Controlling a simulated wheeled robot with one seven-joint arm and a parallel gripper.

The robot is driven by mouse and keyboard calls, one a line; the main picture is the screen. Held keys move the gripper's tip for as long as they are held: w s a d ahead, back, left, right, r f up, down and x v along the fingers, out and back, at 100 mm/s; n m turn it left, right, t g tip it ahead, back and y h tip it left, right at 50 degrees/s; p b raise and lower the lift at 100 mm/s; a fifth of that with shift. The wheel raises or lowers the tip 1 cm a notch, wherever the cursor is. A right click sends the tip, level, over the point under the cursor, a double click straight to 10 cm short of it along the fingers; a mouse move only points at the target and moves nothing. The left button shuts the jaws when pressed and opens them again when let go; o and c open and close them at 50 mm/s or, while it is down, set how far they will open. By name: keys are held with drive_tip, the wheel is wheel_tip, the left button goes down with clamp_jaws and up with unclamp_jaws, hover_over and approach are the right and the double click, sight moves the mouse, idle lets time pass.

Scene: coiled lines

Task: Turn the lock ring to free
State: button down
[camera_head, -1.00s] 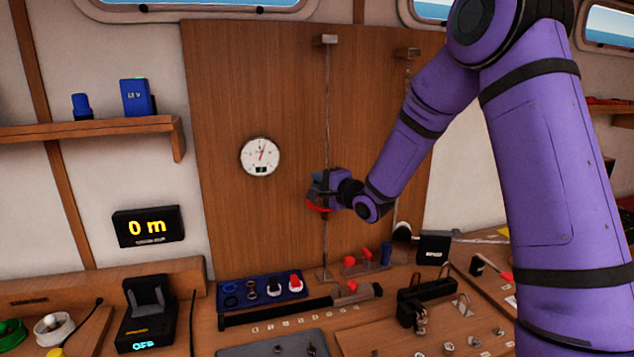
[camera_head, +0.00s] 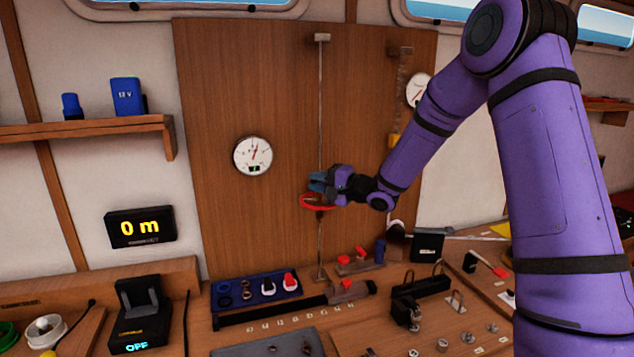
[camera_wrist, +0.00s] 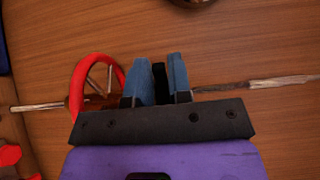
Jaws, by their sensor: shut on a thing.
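A thin vertical rod (camera_head: 321,110) runs up the wooden panel. A red spoked wheel (camera_head: 305,204) sits around it and also shows at the left in the wrist view (camera_wrist: 82,75). My gripper (camera_head: 319,183) is at the rod just above the wheel. In the wrist view its blue fingers (camera_wrist: 159,80) are closed on a narrow dark piece (camera_wrist: 159,72) in line with the rod, apparently the lock ring. The fingers hide most of this piece, and I cannot read any mark on it.
A round gauge (camera_head: 253,156) hangs left of the rod, and a second gauge (camera_head: 418,90) is partly behind my arm. A blue tray (camera_head: 225,301) with small parts and a long black bar (camera_head: 262,314) lie on the bench below. The panel around my gripper is clear.

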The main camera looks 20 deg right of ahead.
drive_tip(key=c, duration=1.2)
unclamp_jaws()
drive_tip(key=shift+o, duration=0.2)
drive_tip(key=shift+d, duration=0.1)
drive_tip(key=v, duration=1)
drive_tip(key=shift+s+d, duration=0.2)
drive_tip(key=shift+s, duration=0.05)
